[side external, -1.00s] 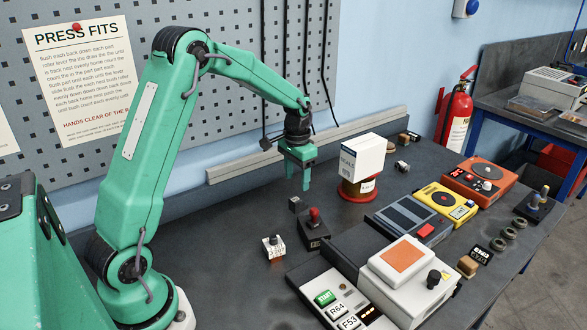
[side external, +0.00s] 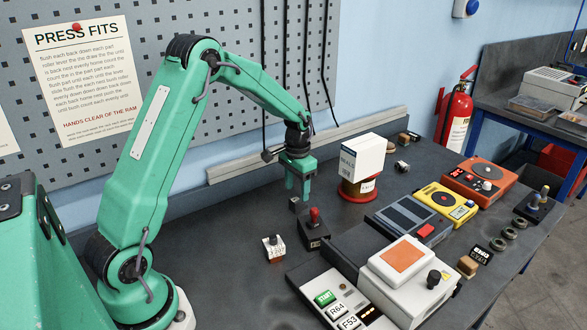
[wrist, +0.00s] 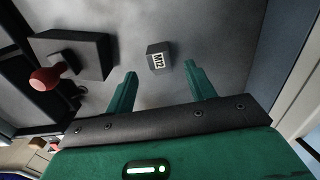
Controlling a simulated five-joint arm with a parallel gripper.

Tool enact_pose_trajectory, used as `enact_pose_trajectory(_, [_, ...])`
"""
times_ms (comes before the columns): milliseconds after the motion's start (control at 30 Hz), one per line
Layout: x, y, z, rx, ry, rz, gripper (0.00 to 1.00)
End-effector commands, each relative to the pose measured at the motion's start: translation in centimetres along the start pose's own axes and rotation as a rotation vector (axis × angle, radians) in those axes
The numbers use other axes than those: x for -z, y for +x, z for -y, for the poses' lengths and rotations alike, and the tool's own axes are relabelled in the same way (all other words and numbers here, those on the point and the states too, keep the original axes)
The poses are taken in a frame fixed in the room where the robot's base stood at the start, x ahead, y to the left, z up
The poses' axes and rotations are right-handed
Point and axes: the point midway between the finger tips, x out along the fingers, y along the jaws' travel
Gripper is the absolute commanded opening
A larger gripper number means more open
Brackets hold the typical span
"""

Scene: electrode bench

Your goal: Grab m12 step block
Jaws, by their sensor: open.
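The m12 step block is a small dark grey block (wrist: 158,56) with a white label reading M12. In the wrist view it lies on the bench just beyond the gap between my fingertips. In the side view the block (side external: 294,203) sits just below my gripper (side external: 298,195), partly hidden by a finger. My gripper, green with two fingers, also shows in the wrist view (wrist: 160,70). It is open and empty, pointing down, with the fingers apart on either side of the block's line. It appears slightly above the block.
A black box with a red-knobbed lever (side external: 314,232) stands close by the block. A small white switch block (side external: 273,248) is nearer the arm base. A white box on a red round stand (side external: 359,190) is to the right. Bench (side external: 225,235) left of the block is clear.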

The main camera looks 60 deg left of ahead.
Motion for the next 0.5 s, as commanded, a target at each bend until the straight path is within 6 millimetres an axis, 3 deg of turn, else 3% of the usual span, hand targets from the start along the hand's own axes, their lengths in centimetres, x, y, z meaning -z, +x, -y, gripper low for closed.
enact_pose_trajectory(300, [0.1,3.6,0.0,-0.001,0.000,0.003,0.55])
enact_pose_trajectory(500, [0.1,4.6,0.0,0.000,0.000,0.001,0.55])
